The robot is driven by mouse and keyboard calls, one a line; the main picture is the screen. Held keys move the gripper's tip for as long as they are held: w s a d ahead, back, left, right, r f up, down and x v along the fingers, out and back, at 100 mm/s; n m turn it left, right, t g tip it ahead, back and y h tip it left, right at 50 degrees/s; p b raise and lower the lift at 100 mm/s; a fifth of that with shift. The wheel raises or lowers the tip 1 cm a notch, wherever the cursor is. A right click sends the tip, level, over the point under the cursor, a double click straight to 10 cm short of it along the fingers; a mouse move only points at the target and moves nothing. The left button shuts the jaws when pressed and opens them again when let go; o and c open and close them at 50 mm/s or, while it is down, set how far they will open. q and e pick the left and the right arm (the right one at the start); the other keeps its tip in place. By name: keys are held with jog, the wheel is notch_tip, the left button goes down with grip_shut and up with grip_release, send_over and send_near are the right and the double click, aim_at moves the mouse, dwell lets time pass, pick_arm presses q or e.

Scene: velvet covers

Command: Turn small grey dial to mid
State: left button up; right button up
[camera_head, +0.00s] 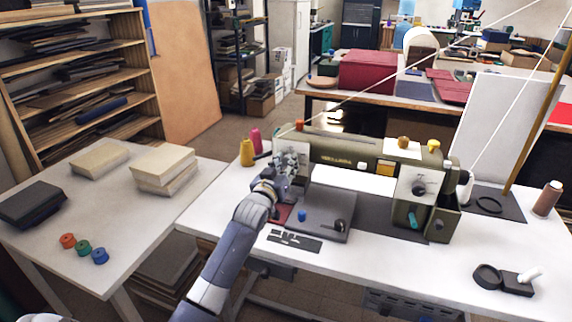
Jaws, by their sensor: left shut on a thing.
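An olive-green sewing machine (345,158) stands on the white table. My left gripper (283,178) is at the front of the machine's left end, just below a silver patterned plate (292,157). It is shut on a small part there, which looks to be the small grey dial. The fingers and wrist hide the dial, so its setting cannot be read. A small dark knob (420,188) sits on a pale plate at the machine's right end, apart from the gripper. My right gripper is not in view.
A grey box (325,212) with a blue button and a dark knob lies right of my gripper. The front table edge is mostly clear.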

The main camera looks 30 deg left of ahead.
pick_arm(q)
jog(key=shift+n+p, duration=2.9)
jog(key=shift+n, duration=2.8)
jog(key=o, duration=1.1)
jog(key=v, duration=1.2)
jog(key=shift+d, duration=0.1)
